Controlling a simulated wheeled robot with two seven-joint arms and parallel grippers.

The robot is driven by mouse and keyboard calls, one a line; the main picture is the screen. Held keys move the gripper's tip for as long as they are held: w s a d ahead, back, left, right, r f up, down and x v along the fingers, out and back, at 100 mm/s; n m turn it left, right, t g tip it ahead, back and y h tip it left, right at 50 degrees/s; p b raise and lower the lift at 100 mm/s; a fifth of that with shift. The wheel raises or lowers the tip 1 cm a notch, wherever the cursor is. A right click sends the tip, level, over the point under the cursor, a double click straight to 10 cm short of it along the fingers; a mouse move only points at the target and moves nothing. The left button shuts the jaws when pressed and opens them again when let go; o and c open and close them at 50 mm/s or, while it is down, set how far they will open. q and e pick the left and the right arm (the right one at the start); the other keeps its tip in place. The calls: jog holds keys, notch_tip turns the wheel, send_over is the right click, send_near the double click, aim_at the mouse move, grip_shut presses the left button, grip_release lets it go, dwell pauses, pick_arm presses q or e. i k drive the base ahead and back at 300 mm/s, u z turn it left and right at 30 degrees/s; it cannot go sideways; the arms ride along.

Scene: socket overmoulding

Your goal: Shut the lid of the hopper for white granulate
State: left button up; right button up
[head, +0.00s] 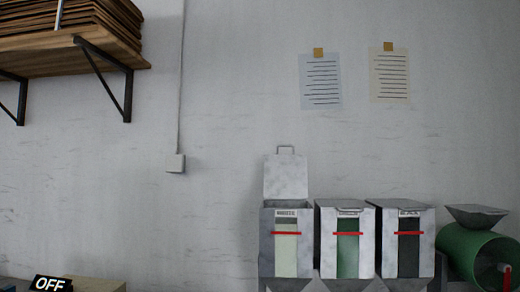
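The hopper for white granulate (286,262) is the leftmost of three grey metal hoppers at the lower right in the head view. Pale granulate shows through its front window, with a red bar across it. Its lid (286,179) stands upright at the back, open, with a handle on its top edge. Neither of my grippers shows in this view.
A hopper with a green window (347,258) and one with a dark window (408,256) stand to the right, both lids shut. A green drum (470,254) with a funnel (476,215) is at the far right. A wooden shelf (65,55) juts out at upper left.

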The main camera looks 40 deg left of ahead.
aim_at(285, 177)
jog(key=u, duration=1.1)
jog(key=i, duration=0.15)
jog(key=u, duration=0.1)
